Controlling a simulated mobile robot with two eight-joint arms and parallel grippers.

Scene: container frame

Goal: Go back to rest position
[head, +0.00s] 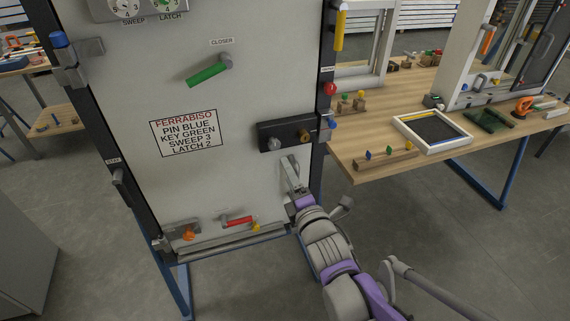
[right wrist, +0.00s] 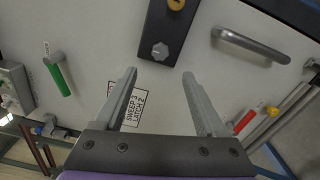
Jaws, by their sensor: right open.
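My right gripper (head: 291,170) is in front of the lower right of the grey door panel (head: 255,185), just below the black lock plate (head: 268,140). In the right wrist view its two fingers (right wrist: 160,73) are apart with nothing between them. The lock plate (right wrist: 157,25), with a silver hex knob (right wrist: 160,51) and a brass cylinder (right wrist: 176,4), lies beyond the fingertips. My left gripper is not in view.
The panel carries a green closer lever (head: 205,75), a label (head: 184,131) and a red-and-yellow handle (head: 238,221) low down. A wooden table (head: 370,170) with small parts and a framed tray (head: 403,118) stands right. Grey floor (head: 450,215) is open in front of it.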

